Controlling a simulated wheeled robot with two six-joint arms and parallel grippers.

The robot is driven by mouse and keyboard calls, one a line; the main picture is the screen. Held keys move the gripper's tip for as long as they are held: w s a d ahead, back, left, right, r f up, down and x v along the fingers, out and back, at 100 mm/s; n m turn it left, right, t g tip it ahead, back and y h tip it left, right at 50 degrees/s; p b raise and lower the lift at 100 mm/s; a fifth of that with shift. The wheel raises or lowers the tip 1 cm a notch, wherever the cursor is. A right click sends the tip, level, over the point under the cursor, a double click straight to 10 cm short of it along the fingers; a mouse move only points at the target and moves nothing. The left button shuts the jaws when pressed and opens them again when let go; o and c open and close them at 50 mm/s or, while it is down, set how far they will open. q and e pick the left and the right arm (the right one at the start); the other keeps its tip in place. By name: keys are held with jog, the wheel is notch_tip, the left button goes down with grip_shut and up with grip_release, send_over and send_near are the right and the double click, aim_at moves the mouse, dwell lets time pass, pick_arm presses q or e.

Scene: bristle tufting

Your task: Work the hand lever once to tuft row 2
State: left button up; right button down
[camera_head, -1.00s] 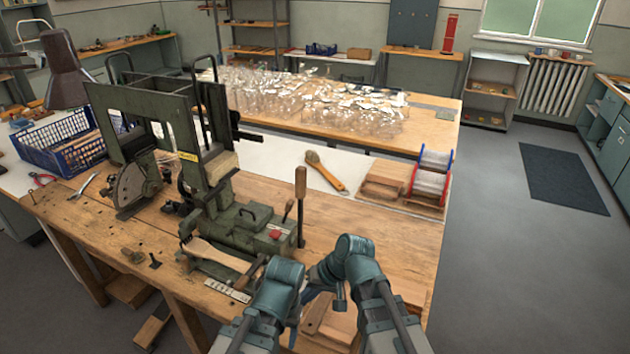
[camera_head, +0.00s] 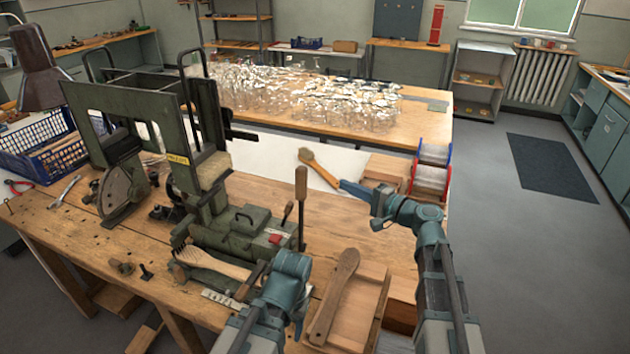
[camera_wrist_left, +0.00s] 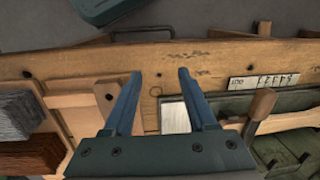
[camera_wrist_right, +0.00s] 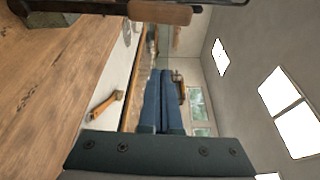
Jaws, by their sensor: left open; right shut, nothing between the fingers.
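The tufting machine (camera_head: 215,190) is green and stands on the bench. An upright lever with a wooden handle (camera_head: 301,184) rises at its right side; a wooden handle also shows at the top of the right wrist view (camera_wrist_right: 160,13). A brush body (camera_head: 215,262) lies in the machine's front holder. My left gripper (camera_wrist_left: 158,75) is open and empty, above the bench's front edge, between the numbered scale (camera_wrist_left: 263,80) and the wooden tray. My right gripper (camera_head: 350,188) is shut and empty, right of the upright lever and apart from it. It also shows in the right wrist view (camera_wrist_right: 165,75).
A brush with an orange handle (camera_head: 318,170) lies behind my right gripper. A wooden tray (camera_head: 372,300) with a paddle-shaped blank (camera_head: 335,300) is at the front. Wire spools (camera_head: 432,168) stand at the right, a blue crate (camera_head: 45,150) at the left. Glassware fills the back table.

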jog(key=shift+w+a, duration=0.1)
pick_arm(q)
jog(key=shift+f, duration=0.2)
pick_arm(e)
jog(key=x, duration=1)
pick_arm(q)
jog(key=shift+r, duration=0.15)
pick_arm(e)
jog(key=shift+s+a+r, duration=0.1)
jog(key=shift+s+a, duration=0.15)
jog(key=shift+s, duration=0.4)
jog(key=shift+s+a+r, duration=0.1)
jog(key=shift+s+a, duration=0.15)
jog(key=shift+s, duration=0.45)
jog(key=shift+s+a+r, duration=0.1)
jog(key=shift+s+a, duration=0.15)
jog(key=shift+s, duration=0.4)
jog(key=shift+f, duration=0.1)
